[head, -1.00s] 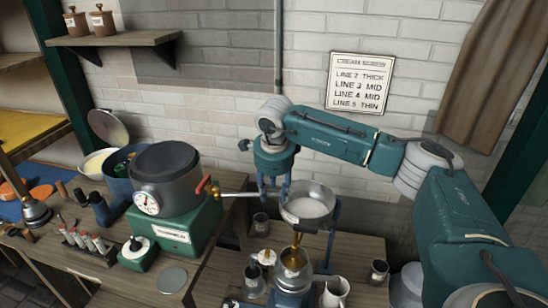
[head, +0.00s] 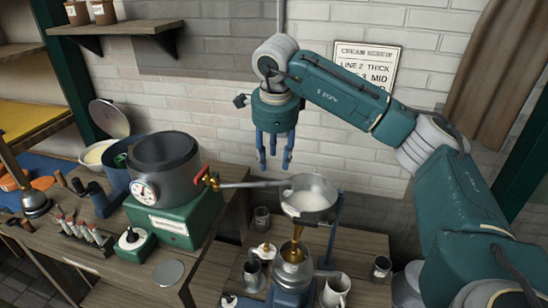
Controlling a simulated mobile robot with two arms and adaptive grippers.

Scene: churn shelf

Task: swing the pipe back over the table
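The pipe (head: 248,184) is a thin metal tube. It runs right from the red-handled tap (head: 206,178) on the grey drum (head: 165,165), across the gap between the two tables, and its end reaches the rim of a metal bowl (head: 312,192) with white contents. My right gripper (head: 275,162) hangs with its blue fingers pointing down, above the pipe's right part and left of the bowl. The fingers are apart and empty, clear of the pipe. My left gripper is not in view.
The left wooden table (head: 170,246) carries the drum's green base, a small green device (head: 134,242) and a round plate (head: 168,272). The right table (head: 362,247) holds the bowl's stand, a brass-topped machine (head: 292,262) and metal cups. A sign (head: 372,62) hangs behind my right arm.

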